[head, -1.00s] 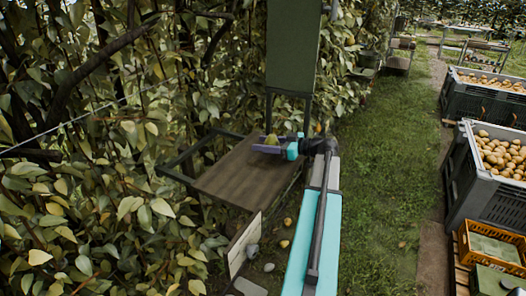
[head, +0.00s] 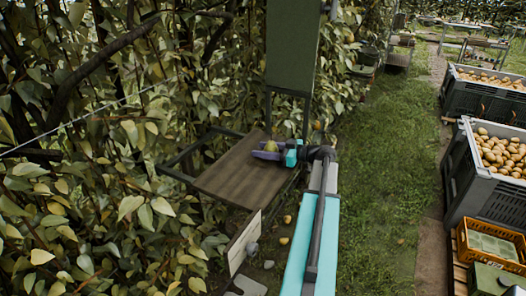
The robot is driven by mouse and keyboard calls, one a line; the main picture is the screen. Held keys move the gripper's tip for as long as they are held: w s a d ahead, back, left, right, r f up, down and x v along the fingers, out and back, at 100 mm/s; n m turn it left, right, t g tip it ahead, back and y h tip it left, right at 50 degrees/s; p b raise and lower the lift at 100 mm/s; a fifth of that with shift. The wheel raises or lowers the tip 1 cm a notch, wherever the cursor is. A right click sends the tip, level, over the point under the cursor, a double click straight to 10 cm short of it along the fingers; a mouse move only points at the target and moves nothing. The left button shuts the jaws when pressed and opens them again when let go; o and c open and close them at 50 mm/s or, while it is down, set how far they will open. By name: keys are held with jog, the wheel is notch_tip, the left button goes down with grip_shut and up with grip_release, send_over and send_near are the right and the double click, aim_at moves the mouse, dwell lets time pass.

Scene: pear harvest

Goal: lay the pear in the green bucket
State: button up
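A yellow-green pear (head: 270,147) shows in the head view, upright between the purple fingers of my gripper (head: 266,152). My gripper appears shut on it, just over the far right part of a brown wooden board. The near finger hides the pear's lower part, so I cannot tell whether it touches the board. A dark green container (head: 492,282) is cut off at the bottom right corner; I cannot tell whether it is the green bucket.
The wooden board (head: 225,188) sits in a dark frame beside dense foliage. A green panel (head: 291,50) stands behind it. Grey crates of fruit (head: 462,185) and an orange crate (head: 465,258) line the right. The grass between is mostly clear, with a few fallen fruits.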

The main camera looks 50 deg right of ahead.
jog(key=o, duration=0.4)
jog(key=shift+o, duration=0.2)
jog(key=shift+r+p, duration=0.25)
jog(key=shift+p, duration=0.1)
jog(key=b+v, duration=0.5)
jog(key=v, duration=0.6)
jog(key=shift+s+d+f, duration=0.1)
jog(key=shift+s+f, duration=0.05)
jog(key=shift+s+d, duration=0.1)
jog(key=shift+s, duration=0.25)
